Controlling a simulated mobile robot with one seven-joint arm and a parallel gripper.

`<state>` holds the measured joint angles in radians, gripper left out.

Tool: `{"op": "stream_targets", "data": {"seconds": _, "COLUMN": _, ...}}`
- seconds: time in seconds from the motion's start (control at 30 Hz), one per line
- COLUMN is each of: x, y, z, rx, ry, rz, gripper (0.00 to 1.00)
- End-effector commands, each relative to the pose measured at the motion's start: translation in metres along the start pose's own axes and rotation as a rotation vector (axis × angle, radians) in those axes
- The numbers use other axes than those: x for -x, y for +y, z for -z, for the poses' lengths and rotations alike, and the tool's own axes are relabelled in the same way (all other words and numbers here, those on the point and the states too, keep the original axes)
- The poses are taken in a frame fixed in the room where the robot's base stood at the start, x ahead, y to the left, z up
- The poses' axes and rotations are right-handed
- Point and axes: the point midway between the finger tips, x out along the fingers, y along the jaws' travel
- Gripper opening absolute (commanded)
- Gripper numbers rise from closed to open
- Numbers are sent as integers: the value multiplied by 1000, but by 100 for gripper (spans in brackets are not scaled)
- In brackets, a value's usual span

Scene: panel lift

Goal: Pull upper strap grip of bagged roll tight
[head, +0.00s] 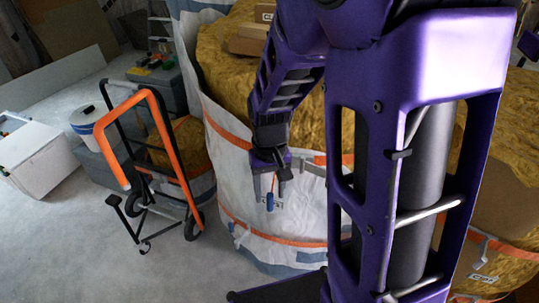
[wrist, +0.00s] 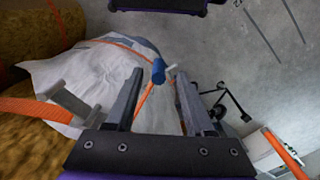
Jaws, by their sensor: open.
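The bagged roll (head: 222,100) is yellow insulation in a white bag, with an upper orange strap (head: 226,134) and a lower orange strap (head: 270,238) around it. A small blue strap grip (head: 269,202) shows just below my gripper (head: 271,170) in the head view. In the wrist view the blue grip (wrist: 158,71) lies between the fingertips or just beyond them; I cannot tell which. An orange strip runs from it towards my palm. My gripper (wrist: 160,78) is open, with its fingers apart on both sides of the grip. My arm hides much of the roll's right side.
A grey buckle (wrist: 70,102) sits on an orange strap left of the fingers in the wrist view. An orange and black hand truck (head: 160,130) stands left of the roll. Beyond it are a white bucket (head: 88,122) and a white box (head: 35,155). Floor at front left is clear.

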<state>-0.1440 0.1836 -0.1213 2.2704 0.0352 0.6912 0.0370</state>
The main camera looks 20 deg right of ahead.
Motion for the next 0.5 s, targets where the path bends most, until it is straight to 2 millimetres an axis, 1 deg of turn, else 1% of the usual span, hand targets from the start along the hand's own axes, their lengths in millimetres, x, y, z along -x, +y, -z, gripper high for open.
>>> {"op": "stream_targets", "data": {"seconds": 0.03, "x": 17, "y": 0, "z": 2, "rx": 1, "ry": 7, "rz": 1, "gripper": 53}}
{"op": "stream_targets", "data": {"seconds": 0.2, "x": 59, "y": 0, "z": 1, "rx": 1, "ry": 6, "rz": 1, "gripper": 53}}
{"op": "stream_targets", "data": {"seconds": 0.4, "x": 103, "y": -1, "z": 0, "rx": 2, "ry": 4, "rz": 1, "gripper": 53}}
{"op": "stream_targets", "data": {"seconds": 0.5, "x": 118, "y": -1, "z": 0, "rx": 2, "ry": 2, "rz": 0, "gripper": 53}}
